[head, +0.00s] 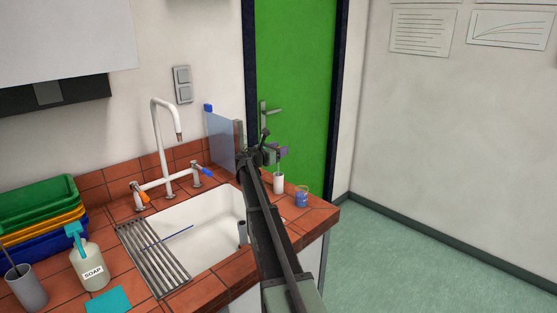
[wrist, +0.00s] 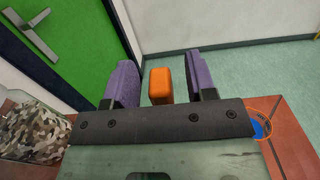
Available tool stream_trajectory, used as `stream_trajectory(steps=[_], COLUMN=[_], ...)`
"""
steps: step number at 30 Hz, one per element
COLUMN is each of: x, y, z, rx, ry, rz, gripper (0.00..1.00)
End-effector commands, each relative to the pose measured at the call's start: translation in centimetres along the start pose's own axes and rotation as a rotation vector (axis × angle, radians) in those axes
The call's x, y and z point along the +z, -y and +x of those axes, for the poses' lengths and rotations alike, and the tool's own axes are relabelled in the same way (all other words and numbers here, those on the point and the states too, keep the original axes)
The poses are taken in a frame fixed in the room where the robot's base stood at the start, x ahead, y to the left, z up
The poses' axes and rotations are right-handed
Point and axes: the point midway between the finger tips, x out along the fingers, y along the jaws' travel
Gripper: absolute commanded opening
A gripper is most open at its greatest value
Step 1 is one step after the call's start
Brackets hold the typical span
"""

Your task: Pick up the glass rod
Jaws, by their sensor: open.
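A thin blue rod (head: 168,239), which looks like the glass rod, lies slanted from the metal drain rack (head: 152,262) over the white sink basin (head: 205,222). My gripper (head: 281,151) is beyond the sink's right side, well apart from that rod, above the bench's far right corner. Its two purple fingers also show in the wrist view (wrist: 162,83), spread apart. An orange block (wrist: 160,86) shows between them, with gaps on both sides. The rod does not show in the wrist view.
A clear panel (head: 222,138) and tap (head: 163,150) rise behind the sink. Soap (head: 90,268), a grey cup (head: 27,290) and stacked trays (head: 40,215) stand left. Floor is free at right.

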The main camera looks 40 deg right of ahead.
Motion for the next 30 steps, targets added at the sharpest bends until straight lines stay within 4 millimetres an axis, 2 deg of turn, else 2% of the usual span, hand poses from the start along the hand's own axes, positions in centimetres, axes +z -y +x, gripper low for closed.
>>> stream_trajectory(steps=[4, 14, 23, 26, 30], x=[0.0, 0.0, 0.2, 0.9, 2.8], y=[0.0, 0.0, 0.0, 0.0, 0.0], z=[-0.1, -0.1, -0.1, -0.1, -0.1], rx=[0.001, 0.001, 0.001, 0.001, 0.001], ry=[0.0, 0.0, 0.0, 0.0, 0.0], rz=[0.0, 0.0, 0.0, 0.0, 0.0], gripper=[0.5, 0.0, 0.0, 0.0, 0.0])
